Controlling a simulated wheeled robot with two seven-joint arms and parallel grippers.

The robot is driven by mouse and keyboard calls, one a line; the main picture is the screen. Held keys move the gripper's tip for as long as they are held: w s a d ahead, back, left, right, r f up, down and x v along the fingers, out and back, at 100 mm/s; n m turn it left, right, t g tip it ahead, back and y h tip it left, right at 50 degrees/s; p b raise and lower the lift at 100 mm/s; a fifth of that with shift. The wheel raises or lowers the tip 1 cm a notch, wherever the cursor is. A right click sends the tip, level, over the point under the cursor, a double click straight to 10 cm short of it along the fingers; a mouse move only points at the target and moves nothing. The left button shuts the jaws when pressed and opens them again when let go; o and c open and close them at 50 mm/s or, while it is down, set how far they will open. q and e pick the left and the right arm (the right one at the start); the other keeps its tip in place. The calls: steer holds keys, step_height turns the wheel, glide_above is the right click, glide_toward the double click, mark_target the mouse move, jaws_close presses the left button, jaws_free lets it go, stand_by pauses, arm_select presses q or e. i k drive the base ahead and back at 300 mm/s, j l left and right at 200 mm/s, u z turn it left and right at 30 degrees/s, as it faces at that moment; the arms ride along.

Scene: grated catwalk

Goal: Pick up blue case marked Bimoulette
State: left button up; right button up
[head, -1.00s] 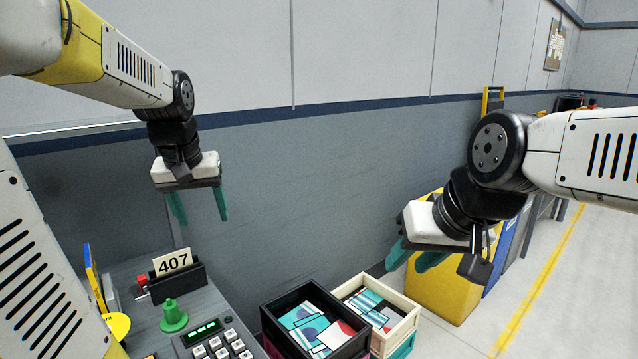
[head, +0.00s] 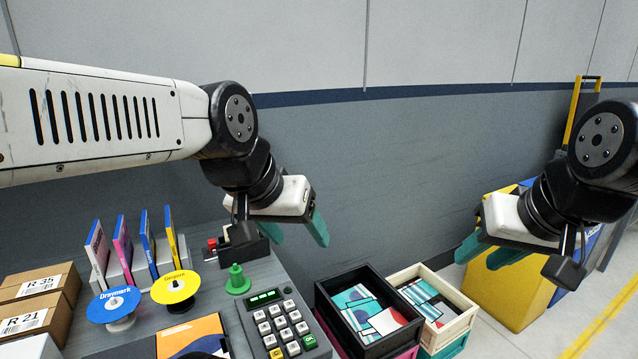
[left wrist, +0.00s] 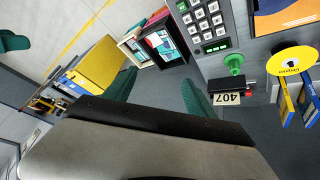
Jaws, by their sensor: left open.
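A blue case (head: 148,246) stands upright in a row of thin cases on the grey counter, between a magenta case (head: 122,244) and a yellow case (head: 172,240). I cannot read the lettering on its spine. A blue case (left wrist: 309,106) also shows at the right edge of the left wrist view, beside a yellow one. My left gripper (head: 297,230) is open and empty, in the air to the right of the row, above the counter's right end. Its fingers also show in the left wrist view (left wrist: 158,92). My right gripper (head: 488,252) is open and empty, far right.
In front of the cases are a blue disc (head: 114,304) and a yellow disc (head: 176,288) on stands. A green peg (head: 237,280), a keypad (head: 282,326) and cardboard boxes (head: 40,300) are nearby. A black crate (head: 330,318) and cream crate (head: 462,318) stand right.

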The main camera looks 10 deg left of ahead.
mark_target(146, 237)
steer(key=u, duration=2.55)
steer(key=i+j, duration=0.05)
